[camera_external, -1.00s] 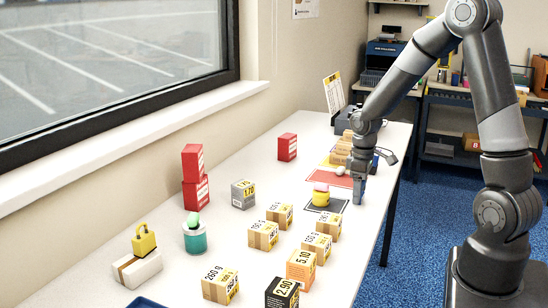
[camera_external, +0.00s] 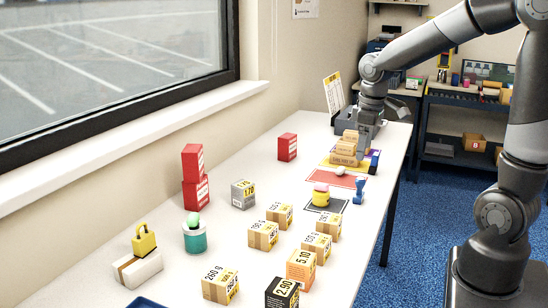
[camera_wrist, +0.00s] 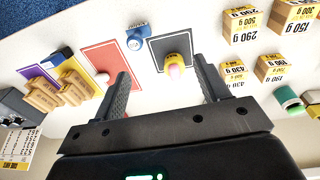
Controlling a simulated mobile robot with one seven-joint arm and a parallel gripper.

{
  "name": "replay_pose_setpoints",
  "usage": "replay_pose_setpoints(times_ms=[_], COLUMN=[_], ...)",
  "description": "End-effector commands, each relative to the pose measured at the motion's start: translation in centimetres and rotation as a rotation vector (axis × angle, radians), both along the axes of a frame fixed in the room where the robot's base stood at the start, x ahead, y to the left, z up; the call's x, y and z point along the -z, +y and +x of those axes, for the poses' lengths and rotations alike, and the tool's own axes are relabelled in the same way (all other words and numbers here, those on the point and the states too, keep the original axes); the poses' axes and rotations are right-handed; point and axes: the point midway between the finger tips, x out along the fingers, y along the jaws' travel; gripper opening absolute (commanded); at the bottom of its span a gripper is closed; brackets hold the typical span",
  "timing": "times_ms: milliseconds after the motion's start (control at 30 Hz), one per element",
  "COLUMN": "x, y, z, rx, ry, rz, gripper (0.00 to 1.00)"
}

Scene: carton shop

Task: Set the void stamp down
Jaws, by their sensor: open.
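A blue stamp (camera_external: 359,190) stands upright on the white table, just right of the dark mat (camera_external: 312,207). No void marking is readable on it. In the wrist view the blue stamp (camera_wrist: 138,38) stands between the red mat (camera_wrist: 97,60) and the dark mat, apart from both fingers. My gripper (camera_external: 370,134) is raised over the far end of the table, behind the stamp. In the wrist view my gripper (camera_wrist: 163,77) is open with nothing between its fingers. A yellow stamp with a pink knob (camera_external: 321,195) stands on the dark mat.
Several weight-marked cartons (camera_external: 263,235) stand nearer the front. Red boxes (camera_external: 195,178) and a teal pot (camera_external: 194,238) are to the left.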

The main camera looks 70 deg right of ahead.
Motion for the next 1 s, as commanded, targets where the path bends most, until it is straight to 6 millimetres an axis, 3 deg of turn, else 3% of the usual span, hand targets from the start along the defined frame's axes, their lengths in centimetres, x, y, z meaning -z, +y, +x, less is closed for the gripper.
replay_pose_setpoints(times_ms=[33, 200, 500, 700, 1000], x=[-1.3, -4.3, -7.2, -7.7, -7.7], y=[1.8, 6.5, 12.9, 14.8, 15.1], z=[-0.6, -3.2, -8.8, -11.2, -11.8], rx=[-0.008, -0.009, -0.015, -0.015, -0.013], ry=[-0.035, -0.137, -0.319, -0.387, -0.4], rz=[-0.015, -0.032, 0.007, 0.048, 0.061], gripper=[0.68, 0.68, 0.68, 0.68, 0.68])
